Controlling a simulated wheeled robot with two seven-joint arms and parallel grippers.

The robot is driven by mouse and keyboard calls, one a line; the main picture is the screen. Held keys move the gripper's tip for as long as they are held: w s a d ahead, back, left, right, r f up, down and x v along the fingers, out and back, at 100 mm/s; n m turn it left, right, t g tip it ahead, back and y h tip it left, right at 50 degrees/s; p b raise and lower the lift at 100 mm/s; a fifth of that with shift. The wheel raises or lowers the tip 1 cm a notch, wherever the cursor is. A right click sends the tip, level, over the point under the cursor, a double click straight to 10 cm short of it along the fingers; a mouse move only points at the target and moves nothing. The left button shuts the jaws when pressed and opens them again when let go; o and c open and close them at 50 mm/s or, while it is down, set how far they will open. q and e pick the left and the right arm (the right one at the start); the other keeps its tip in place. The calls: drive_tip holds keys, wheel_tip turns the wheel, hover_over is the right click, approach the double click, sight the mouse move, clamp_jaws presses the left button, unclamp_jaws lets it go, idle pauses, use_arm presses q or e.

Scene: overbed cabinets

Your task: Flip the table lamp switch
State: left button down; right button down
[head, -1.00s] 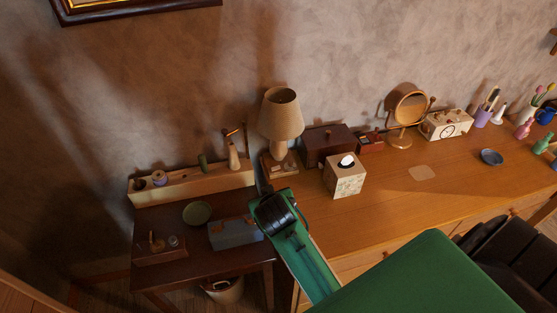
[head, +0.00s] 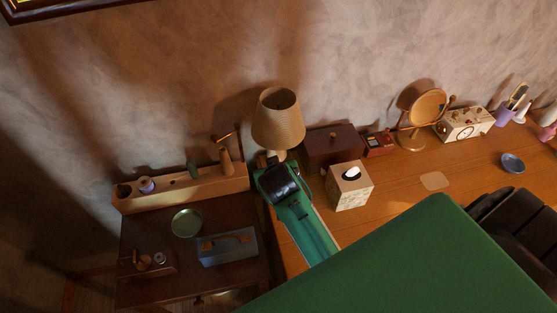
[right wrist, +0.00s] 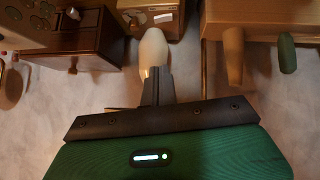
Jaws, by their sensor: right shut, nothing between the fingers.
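The table lamp (head: 277,118) has a woven beige shade and stands near the left end of the long desk. In the head view my right arm covers most of its base. In the right wrist view, which shows things upside down, the lamp's pale rounded stem (right wrist: 153,48) is just beyond the fingertips. Its wooden base (right wrist: 140,5) is at the top edge, with a small pale piece (right wrist: 163,17) that may be the switch. My right gripper (right wrist: 156,72) is shut and empty, in front of the stem; I cannot tell whether they touch. My left gripper is not in view.
A dark wooden box (head: 332,148) and a tissue box (head: 349,188) stand right of the lamp. A wooden organiser (head: 205,187) with bottles is at left, above a lower dark table holding a green plate (head: 187,223) and a blue-grey toolbox (head: 228,247). A round mirror (head: 428,107) stands farther right.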

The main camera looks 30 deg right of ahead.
drive_tip(key=p+x, duration=0.2)
drive_tip(key=x, duration=0.7)
drive_tip(key=shift+w, duration=0.1)
drive_tip(key=shift+d+f+p, duration=0.25)
drive_tip(key=shift+f+p, duration=0.3)
drive_tip(key=shift+f, duration=0.6)
drive_tip(key=shift+d+f, duration=0.1)
drive_tip(key=shift+f, duration=0.8)
